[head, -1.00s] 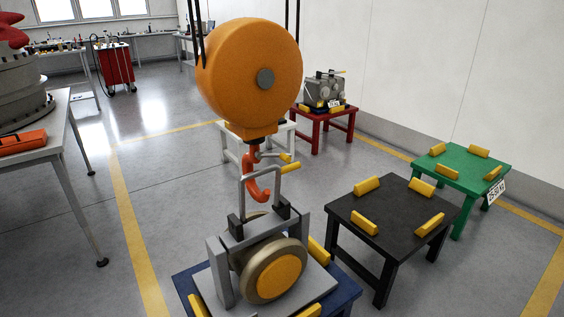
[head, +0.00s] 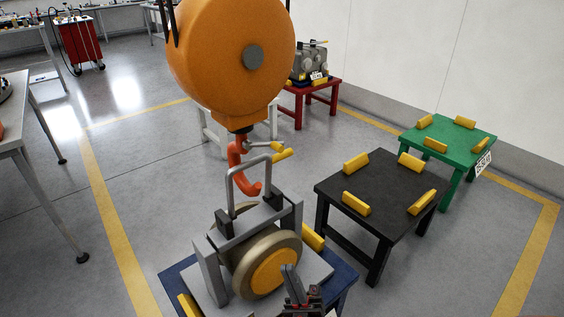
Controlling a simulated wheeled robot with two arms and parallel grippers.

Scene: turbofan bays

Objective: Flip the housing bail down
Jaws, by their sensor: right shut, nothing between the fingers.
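The grey bail (head: 229,188) is a U-shaped loop standing upright on top of the housing. The housing (head: 208,272) is a grey frame with a round tan and yellow face (head: 272,274), on a blue stand (head: 343,291). The red-orange crane hook (head: 238,177) hangs at the bail, its curve showing inside the loop's outline; I cannot tell if they touch. My right gripper (head: 289,270) is shut and empty, in front of the round face at the bottom edge, well below the bail. My left gripper is out of view.
The large orange hoist body (head: 215,70) hangs above the bail. A black table (head: 385,185) with yellow blocks stands at right, a green one (head: 455,144) behind it. A red table (head: 322,88) holds a grey unit.

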